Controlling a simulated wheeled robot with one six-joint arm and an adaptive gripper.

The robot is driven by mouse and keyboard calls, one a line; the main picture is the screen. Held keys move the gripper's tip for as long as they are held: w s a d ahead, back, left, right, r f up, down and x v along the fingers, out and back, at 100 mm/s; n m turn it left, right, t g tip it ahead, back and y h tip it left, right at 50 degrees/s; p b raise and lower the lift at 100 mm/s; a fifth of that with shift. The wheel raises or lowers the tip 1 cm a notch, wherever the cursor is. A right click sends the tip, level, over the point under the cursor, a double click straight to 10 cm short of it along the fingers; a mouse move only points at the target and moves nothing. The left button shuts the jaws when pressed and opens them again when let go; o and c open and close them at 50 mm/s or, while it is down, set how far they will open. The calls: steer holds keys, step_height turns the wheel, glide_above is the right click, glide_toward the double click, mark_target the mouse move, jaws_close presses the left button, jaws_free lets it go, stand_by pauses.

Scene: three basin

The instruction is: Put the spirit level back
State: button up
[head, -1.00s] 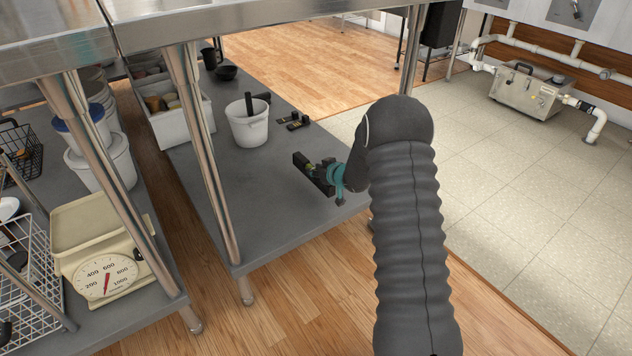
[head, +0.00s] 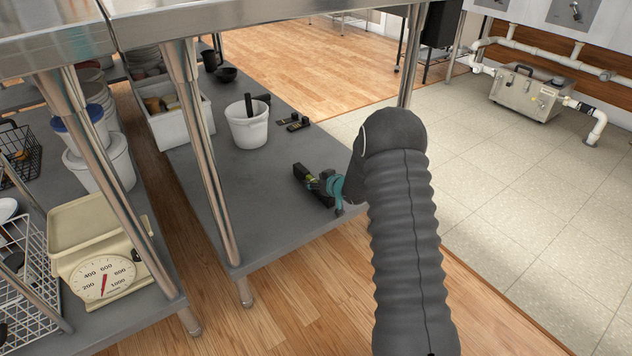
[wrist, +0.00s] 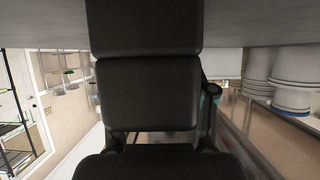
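The spirit level (head: 304,173) is a dark bar with a yellow-green part, at the near right of the grey lower shelf in the head view. My gripper (head: 322,186), dark with teal parts, is at the bar's right half and appears shut on it. The bar is at or just above the shelf surface; I cannot tell whether it touches. My own arm hides part of the gripper, and the fingertips are too small to see clearly. In the wrist view, large dark blocks fill the middle and hide the grip.
The grey shelf (head: 250,185) has a white bucket (head: 247,128), small dark items (head: 293,122) and a white bin (head: 180,128) farther back. A steel leg (head: 212,170) stands at the left, and the tabletop (head: 250,18) overhangs. Bare shelf lies left of the level.

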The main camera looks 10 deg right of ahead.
steer(key=shift+r, duration=0.25)
steer(key=p+v, duration=0.2)
steer(key=v, duration=1)
steer(key=s+d+r+m+g+h, duration=0.1)
steer(key=s+r+m+h, duration=0.15)
steer(key=s+r, duration=0.6)
steer(key=s+d+r+m+h, duration=0.15)
steer(key=s+r+h, duration=0.3)
steer(key=r, duration=0.75)
steer(key=s+a+r+g, duration=0.1)
steer(key=s+a, duration=0.1)
steer(key=s, duration=0.7)
steer(key=s+a+r+g+y, duration=0.1)
steer(key=s+a+g, duration=0.1)
steer(key=s, duration=0.8)
steer(key=s+a+r+g+y, duration=0.1)
steer(key=s+a+r, duration=0.1)
steer(key=s, duration=0.7)
steer(key=shift+s+a+m+g, duration=0.4)
